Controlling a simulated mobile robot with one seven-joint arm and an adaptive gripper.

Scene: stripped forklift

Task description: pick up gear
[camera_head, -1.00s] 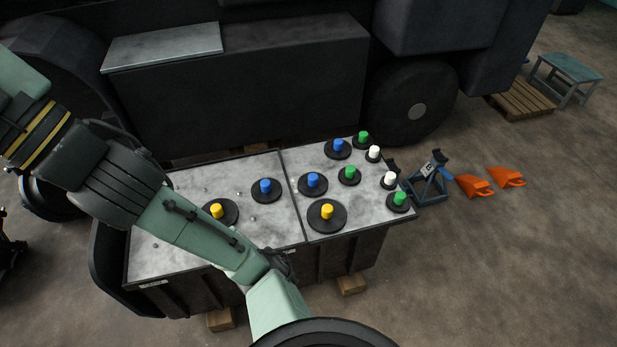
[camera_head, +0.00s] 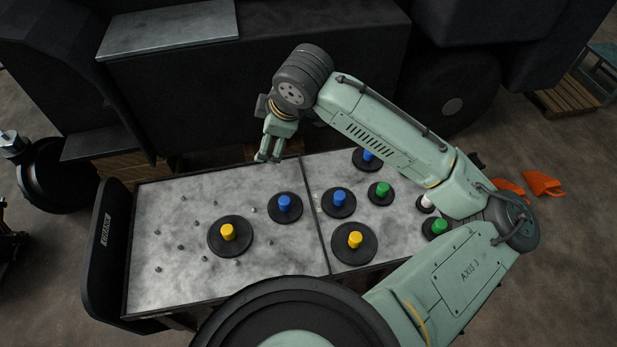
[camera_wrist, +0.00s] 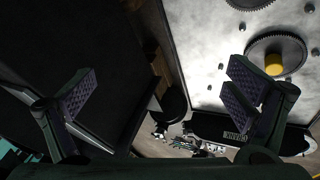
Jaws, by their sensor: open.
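Several black gears with coloured hubs sit on a grey metal table (camera_head: 160,275). On the left half are a large yellow-hubbed gear (camera_head: 229,236) and a blue-hubbed gear (camera_head: 285,207). On the right half are another yellow-hubbed gear (camera_head: 354,242), blue-hubbed gears (camera_head: 338,202) and green-hubbed gears (camera_head: 380,193). My gripper (camera_head: 268,158) is above the back edge of the table, apart from every gear. In the wrist view my gripper (camera_wrist: 160,105) is open and empty, its fingers wide apart. A yellow-hubbed gear (camera_wrist: 275,57) lies beyond the right finger. My arm hides part of the right half.
Small pegs (camera_head: 180,247) stand on the left half of the table. The dark forklift body (camera_head: 190,85) stands close behind the table. Orange chocks (camera_head: 543,184) and a wooden pallet (camera_head: 560,100) are on the floor at the right.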

